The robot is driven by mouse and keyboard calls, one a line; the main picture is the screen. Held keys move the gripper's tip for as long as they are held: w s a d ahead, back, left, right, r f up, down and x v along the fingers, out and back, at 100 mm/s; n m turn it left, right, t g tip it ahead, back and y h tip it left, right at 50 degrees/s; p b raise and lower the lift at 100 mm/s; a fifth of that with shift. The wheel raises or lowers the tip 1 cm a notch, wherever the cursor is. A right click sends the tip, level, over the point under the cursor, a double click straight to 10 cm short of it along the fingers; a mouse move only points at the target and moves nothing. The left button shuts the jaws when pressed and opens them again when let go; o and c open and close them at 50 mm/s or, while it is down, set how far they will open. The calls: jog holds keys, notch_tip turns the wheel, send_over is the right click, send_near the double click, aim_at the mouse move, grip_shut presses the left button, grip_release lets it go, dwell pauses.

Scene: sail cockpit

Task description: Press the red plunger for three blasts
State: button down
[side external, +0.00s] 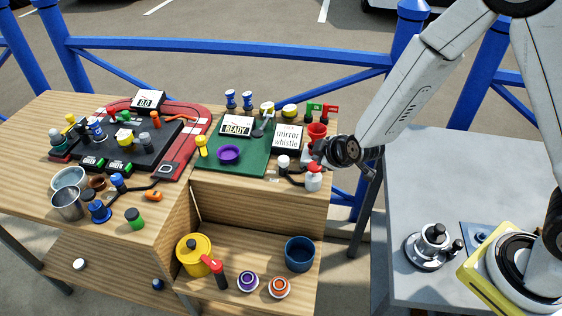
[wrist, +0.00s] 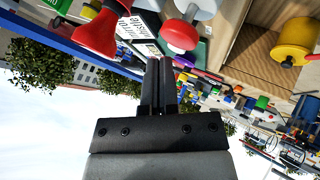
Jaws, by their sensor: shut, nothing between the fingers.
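My gripper (side external: 319,151) is shut and empty, close to the plunger. In the wrist view, my gripper (wrist: 159,60) has its two dark fingers side by side. I cannot tell whether they touch the plunger.
A red funnel-shaped piece (side external: 317,130) stands behind my gripper; it is also in the wrist view (wrist: 97,36). A "mirror whistle" sign (side external: 288,139) and a white-topped knob (side external: 283,161) are left of it. The open shelf below holds a yellow pot (side external: 193,248).

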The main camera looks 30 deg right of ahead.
aim_at(318, 167)
jog(key=shift+r, duration=0.1)
jog(key=shift+r, duration=2.4)
jog(key=shift+r, duration=0.1)
dwell(0.9)
notch_tip(318, 167, up, 4)
jog(key=shift+f, duration=0.2)
jog(key=shift+f, duration=0.15)
dwell(0.4)
jog(key=shift+f, duration=4.25)
jog(key=shift+f, duration=0.4)
